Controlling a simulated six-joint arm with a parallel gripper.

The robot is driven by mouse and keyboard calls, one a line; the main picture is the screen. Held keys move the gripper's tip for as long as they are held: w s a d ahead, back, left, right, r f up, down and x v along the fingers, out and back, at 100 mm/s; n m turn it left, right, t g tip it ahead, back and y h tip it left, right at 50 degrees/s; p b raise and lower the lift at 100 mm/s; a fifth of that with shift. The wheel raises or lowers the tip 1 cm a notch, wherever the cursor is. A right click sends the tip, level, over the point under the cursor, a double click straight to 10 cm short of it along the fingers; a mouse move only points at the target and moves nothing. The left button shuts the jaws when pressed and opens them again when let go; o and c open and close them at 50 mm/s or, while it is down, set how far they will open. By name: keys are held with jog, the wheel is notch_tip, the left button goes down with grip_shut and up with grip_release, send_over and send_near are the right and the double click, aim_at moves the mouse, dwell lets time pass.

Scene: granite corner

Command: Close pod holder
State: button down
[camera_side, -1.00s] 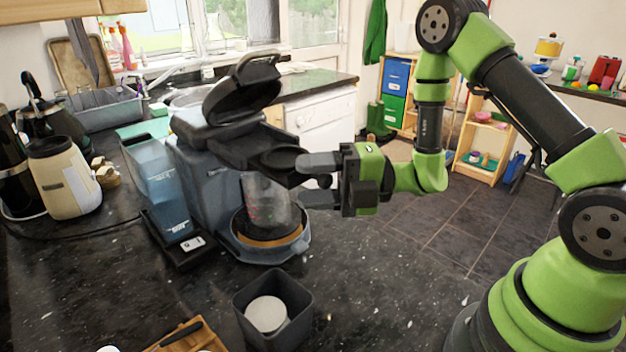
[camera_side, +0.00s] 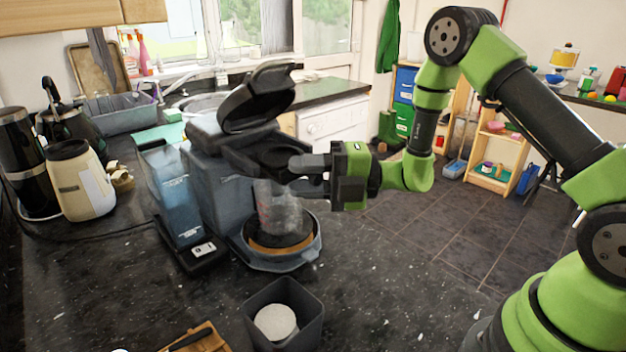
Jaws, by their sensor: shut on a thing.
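The coffee machine (camera_side: 215,182) stands on the dark counter with its black lid (camera_side: 262,97) raised. Its black pod holder (camera_side: 282,157) shows under the lid, close against the machine's front. My gripper (camera_side: 308,172) is at the holder's right end, with its jaws shut on the holder's handle. The fingers partly hide the handle. A clear glass (camera_side: 280,208) stands under the holder on the machine's round drip tray (camera_side: 283,262).
A dark square bin (camera_side: 312,318) with a white round item inside stands in front of the machine. The counter right of the bin is clear.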

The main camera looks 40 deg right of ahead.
jog(key=shift+s+d+f, duration=0.1)
jog(key=shift+f, duration=0.25)
jog(key=c, duration=1)
grip_release()
jog(key=shift+o, duration=0.2)
jog(key=shift+r, duration=0.1)
jog(key=v, duration=1)
